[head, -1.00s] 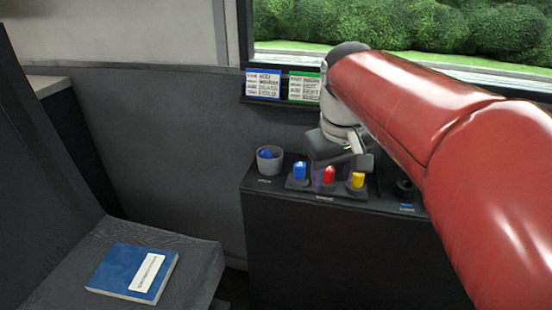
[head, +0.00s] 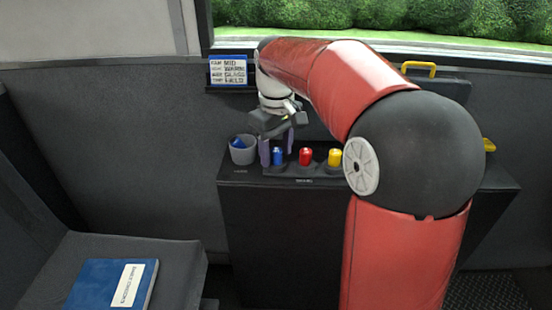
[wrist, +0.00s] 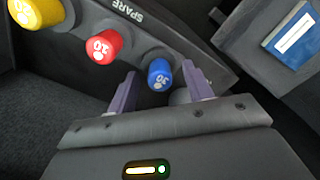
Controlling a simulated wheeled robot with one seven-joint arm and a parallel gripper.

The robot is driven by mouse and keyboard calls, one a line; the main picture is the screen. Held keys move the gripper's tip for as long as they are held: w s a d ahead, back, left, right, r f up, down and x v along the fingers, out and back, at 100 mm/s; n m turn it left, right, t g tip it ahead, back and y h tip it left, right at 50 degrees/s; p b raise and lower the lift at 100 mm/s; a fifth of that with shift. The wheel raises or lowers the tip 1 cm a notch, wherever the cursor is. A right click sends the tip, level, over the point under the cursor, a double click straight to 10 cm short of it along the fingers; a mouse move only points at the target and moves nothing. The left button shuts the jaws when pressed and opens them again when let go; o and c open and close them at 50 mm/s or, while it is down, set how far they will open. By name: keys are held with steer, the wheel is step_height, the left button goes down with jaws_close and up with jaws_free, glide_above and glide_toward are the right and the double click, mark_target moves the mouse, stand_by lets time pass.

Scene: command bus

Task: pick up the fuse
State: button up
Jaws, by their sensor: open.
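Three capped fuses stand upright in a dark rack marked SPARE: a blue fuse (head: 277,157), a red fuse (head: 305,157) and a yellow fuse (head: 334,157). In the wrist view the blue fuse (wrist: 159,75) has a white "30", the red fuse (wrist: 102,47) a "10"; the yellow fuse (wrist: 36,12) is cut by the edge. My gripper (head: 277,150) is open, pointing down at the blue fuse. Its purple fingers (wrist: 158,84) appear on either side of that fuse, with visible gaps. I cannot tell how far down they reach.
A grey cup (head: 242,154) holding something blue stands left of the rack on the black cabinet (head: 260,225). A blue-and-white card (head: 229,71) is on the wall behind. A blue book (head: 112,285) lies on the seat at left. A yellow-handled case (head: 440,86) stands behind my arm.

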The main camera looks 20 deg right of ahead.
steer(key=shift+f, duration=0.35)
steer(key=shift+c, duration=0.4)
steer(key=c, duration=1)
